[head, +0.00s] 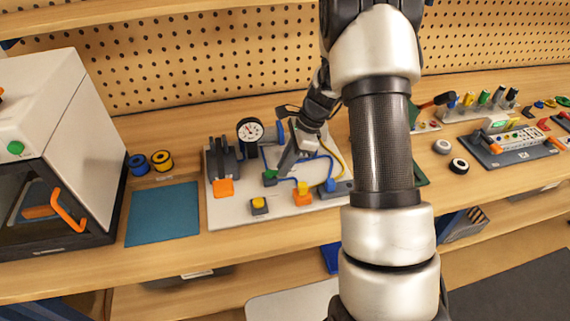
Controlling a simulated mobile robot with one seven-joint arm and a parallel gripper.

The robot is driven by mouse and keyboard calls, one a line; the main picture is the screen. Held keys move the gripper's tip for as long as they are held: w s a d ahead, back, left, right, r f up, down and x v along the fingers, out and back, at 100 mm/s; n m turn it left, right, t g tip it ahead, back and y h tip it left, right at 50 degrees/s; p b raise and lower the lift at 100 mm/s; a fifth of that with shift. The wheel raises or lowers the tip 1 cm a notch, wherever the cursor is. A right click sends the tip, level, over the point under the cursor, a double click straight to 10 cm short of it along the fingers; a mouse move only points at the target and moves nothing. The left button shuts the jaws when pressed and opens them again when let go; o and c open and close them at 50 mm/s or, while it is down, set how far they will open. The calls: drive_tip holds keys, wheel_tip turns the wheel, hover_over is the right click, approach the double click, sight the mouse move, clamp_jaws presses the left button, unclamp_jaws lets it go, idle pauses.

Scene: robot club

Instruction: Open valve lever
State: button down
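A white board (238,212) on the workbench carries a gauge (250,131), blue and yellow tubes and several small fittings. A small green part on a dark block (270,177) sits near its middle. A blue upright part (330,185) stands at the right, next to an orange block with a yellow top (303,195). I cannot tell for sure which part is the valve lever. My gripper (285,168) reaches down over the board from the upper right, its dark finger close to the green part. Contact and finger opening are too small to tell.
A dark block with an orange part (223,187) and a yellow button (259,204) are also on the board. Left are two spools (161,160), a blue mat (163,213) and a white printer-like machine (85,100). A pegboard (200,60) stands behind.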

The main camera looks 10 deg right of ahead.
drive_tip(key=shift+w+n, duration=0.25)
drive_tip(key=shift+n, duration=0.35)
drive_tip(key=c, duration=1.8)
unclamp_jaws()
drive_tip(key=shift+o, duration=0.2)
drive_tip(key=v, duration=1.7)
drive_tip(key=shift+w+r+p, duration=0.3)
drive_tip(key=shift+w+p, duration=0.05)
drive_tip(key=shift+p, duration=0.05)
